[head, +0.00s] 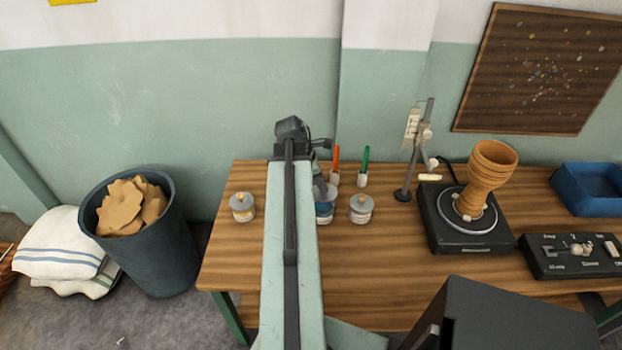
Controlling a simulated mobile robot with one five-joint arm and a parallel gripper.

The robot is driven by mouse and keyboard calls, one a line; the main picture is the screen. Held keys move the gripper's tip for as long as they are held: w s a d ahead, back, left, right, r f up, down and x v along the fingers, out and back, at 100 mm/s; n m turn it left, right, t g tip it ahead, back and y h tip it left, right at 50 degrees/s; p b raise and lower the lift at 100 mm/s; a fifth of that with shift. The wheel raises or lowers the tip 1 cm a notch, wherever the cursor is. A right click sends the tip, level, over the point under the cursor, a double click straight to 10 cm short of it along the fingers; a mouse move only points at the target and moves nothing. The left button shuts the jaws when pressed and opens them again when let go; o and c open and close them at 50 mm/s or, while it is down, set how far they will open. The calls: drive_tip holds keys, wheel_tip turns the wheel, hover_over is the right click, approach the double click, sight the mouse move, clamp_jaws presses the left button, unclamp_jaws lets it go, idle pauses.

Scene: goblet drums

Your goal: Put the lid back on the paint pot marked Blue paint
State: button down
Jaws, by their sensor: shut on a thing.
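The paint pot with a blue band (324,216) stands on the wooden table, partly hidden behind my arm; its lettering is too small to read. A pale grey lid (332,191) shows at the top of this pot, under my gripper. My gripper (321,190) is shut on the lid, coming down from above. Whether the lid is seated on the rim or just above it I cannot tell. Two other paint pots, both with knobbed lids on, stand to the left (242,208) and to the right (361,208).
A stand (406,180) and a turntable (466,222) bearing a goblet drum (484,180) are to the right. A dark bin (155,250) stands left of the table.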

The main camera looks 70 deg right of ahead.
sight(317, 190)
drive_tip(key=shift+w+d, duration=0.35)
drive_tip(key=shift+d, duration=0.2)
drive_tip(key=shift+a+f+b, duration=0.15)
drive_tip(key=shift+f+b, duration=0.15)
wheel_tip(317, 190, down, 6)
drive_tip(key=b, duration=0.6)
idle(1.2)
drive_tip(key=c, duration=0.7)
unclamp_jaws()
